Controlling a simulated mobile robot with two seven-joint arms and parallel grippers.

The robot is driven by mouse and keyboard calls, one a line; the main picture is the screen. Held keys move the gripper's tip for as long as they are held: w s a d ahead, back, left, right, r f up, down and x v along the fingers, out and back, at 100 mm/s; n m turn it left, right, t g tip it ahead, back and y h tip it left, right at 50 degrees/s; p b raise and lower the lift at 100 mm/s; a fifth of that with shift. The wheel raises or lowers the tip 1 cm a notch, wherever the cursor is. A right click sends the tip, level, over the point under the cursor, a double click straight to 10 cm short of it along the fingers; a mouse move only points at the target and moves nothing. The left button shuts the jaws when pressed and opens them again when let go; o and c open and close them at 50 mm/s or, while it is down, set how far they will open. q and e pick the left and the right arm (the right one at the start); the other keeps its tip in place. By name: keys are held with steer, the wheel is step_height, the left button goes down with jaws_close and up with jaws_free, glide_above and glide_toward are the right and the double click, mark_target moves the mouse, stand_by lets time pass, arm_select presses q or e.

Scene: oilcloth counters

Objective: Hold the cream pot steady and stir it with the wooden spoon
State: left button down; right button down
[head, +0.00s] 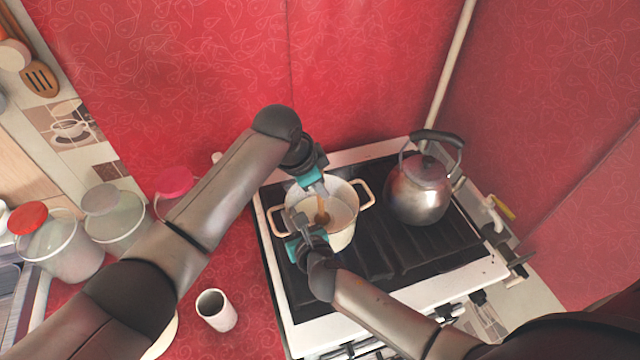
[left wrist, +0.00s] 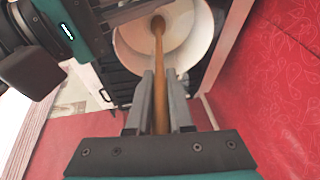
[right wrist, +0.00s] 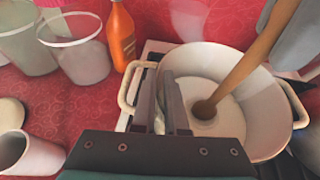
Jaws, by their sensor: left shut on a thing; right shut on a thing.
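The cream pot (head: 342,239) stands upright on the stove, with a loop handle on each side. My left gripper (head: 318,188) is above the pot's far side, shut on the wooden spoon (left wrist: 159,95). The spoon slants down into the pot, and its rounded end (right wrist: 205,109) is at the pot's inside bottom. My right gripper (head: 299,219) is at the pot's near left side, shut on its rim near the left handle (right wrist: 128,88). The right fingers (right wrist: 165,85) hide the gripped part of the rim.
A steel kettle (head: 418,192) stands on the stove right of the pot. A white cup (head: 216,310) and lidded jars (head: 70,250) are on the red counter to the left. An orange bottle (right wrist: 121,38) stands close behind the left handle.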

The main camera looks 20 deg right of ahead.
arm_select(q)
step_height(320, 180, up, 11)
steer(key=s+a, duration=0.1)
steer(key=shift+s+a, duration=0.15)
steer(key=shift+s, duration=0.25)
arm_select(e)
steer(key=shift+s+f, duration=0.3)
steer(key=shift+f, duration=0.15)
stand_by(0.8)
arm_select(q)
steer(key=shift+r, duration=2.55)
arm_select(e)
steer(key=c, duration=1)
jaws_free()
steer(key=shift+o, duration=0.6)
steer(key=shift+w+r, duration=0.1)
steer(key=shift+r, duration=0.05)
